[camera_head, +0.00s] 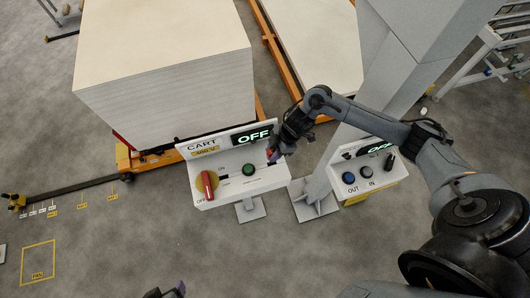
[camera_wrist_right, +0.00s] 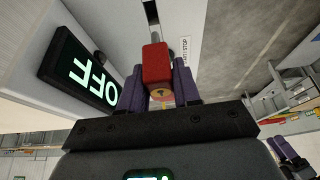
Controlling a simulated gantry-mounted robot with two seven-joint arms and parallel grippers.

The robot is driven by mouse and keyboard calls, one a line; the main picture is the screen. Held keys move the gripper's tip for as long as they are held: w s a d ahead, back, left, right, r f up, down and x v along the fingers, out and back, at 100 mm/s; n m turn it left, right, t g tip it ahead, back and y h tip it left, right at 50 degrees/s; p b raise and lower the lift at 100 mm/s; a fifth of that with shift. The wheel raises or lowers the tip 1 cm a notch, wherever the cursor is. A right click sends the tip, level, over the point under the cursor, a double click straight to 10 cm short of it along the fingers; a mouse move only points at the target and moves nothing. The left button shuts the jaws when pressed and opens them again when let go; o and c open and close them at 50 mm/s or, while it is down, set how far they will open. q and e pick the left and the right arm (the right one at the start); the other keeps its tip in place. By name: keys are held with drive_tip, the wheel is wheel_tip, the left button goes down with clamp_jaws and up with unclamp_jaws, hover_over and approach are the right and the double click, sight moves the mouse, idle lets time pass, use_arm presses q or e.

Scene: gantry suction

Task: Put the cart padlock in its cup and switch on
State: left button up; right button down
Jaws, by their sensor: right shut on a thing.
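The cart control box (camera_head: 225,140), white and marked CART, has a lit OFF display (camera_head: 254,137). A red rotary handle (camera_head: 207,185) sits on a yellow disc at its left, with a green button (camera_head: 249,170) mid-face. My right gripper (camera_head: 273,155) is at the box's right end. In the right wrist view its purple fingers (camera_wrist_right: 158,92) are shut on the red padlock (camera_wrist_right: 156,64), whose grey shackle points away toward a dark slot. I cannot tell whether the shackle touches the box. My left gripper (camera_head: 165,293) barely shows at the bottom edge. I cannot make out the cup.
A second white box (camera_head: 368,180) with OUT and IN buttons stands right of a grey column (camera_head: 362,120). A large stack of pale boards (camera_head: 165,80) sits behind the cart box on an orange cart.

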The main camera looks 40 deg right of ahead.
drive_tip(key=shift+w+r, duration=0.25)
use_arm(q)
drive_tip(key=shift+w+a+r, duration=0.1)
drive_tip(key=shift+a, duration=0.2)
drive_tip(key=shift+d, duration=0.1)
use_arm(e)
drive_tip(key=shift+s+d+r+p, duration=0.1)
drive_tip(key=shift+p, duration=0.35)
drive_tip(key=shift+f+b, duration=0.7)
drive_tip(key=shift+f, duration=0.25)
drive_tip(key=shift+f+b, duration=0.65)
drive_tip(key=shift+f, duration=0.5)
use_arm(q)
drive_tip(key=shift+d+f, duration=0.1)
drive_tip(key=shift+f, duration=0.8)
drive_tip(key=shift+f, duration=0.15)
use_arm(e)
drive_tip(key=shift+f, duration=0.2)
